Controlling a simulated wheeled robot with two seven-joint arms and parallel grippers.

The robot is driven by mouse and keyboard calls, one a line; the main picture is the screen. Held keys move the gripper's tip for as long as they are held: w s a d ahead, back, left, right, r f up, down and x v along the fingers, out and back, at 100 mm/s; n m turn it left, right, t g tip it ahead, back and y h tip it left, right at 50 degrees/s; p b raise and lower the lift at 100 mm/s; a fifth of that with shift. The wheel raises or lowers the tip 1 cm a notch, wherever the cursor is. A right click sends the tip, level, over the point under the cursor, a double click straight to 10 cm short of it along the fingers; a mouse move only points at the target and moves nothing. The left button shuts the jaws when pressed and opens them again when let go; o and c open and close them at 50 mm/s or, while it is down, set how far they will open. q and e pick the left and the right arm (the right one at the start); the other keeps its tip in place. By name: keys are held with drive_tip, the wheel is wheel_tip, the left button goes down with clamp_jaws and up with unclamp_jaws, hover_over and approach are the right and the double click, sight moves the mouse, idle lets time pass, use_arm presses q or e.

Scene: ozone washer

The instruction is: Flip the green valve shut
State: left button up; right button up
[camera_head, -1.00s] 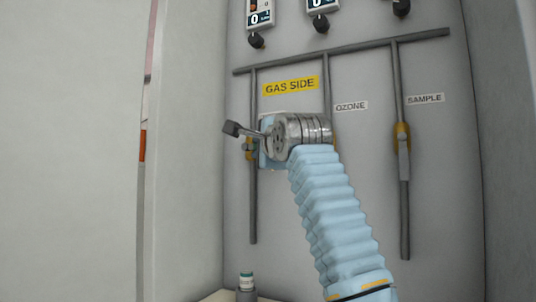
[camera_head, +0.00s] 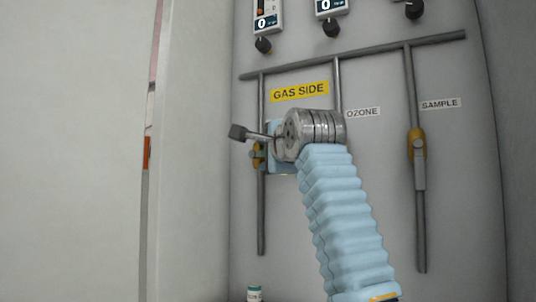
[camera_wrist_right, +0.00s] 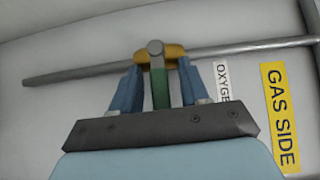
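The green valve handle (camera_wrist_right: 160,88) stands between the two blue fingers of my right gripper (camera_wrist_right: 160,80) in the right wrist view. The fingers are apart, with gaps showing on both sides of the handle. Its yellow valve body (camera_wrist_right: 172,50) sits on a grey pipe just beyond the fingertips. In the head view, my right gripper (camera_head: 267,152) is at the left pipe beside the yellow valve body (camera_head: 257,156); my wrist hides most of the handle there. My left gripper is not in view.
A yellow GAS SIDE label (camera_head: 299,91) is above my wrist. The sample valve (camera_head: 418,157) is on the right pipe. Flowmeters with black knobs (camera_head: 331,28) are above the crossbar (camera_head: 355,54). A small bottle (camera_head: 254,293) is at the bottom edge.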

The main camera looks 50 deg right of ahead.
drive_tip(key=b+v, duration=0.3)
drive_tip(key=v, duration=1)
drive_tip(key=shift+s+a, duration=0.15)
drive_tip(key=shift+s, duration=0.2)
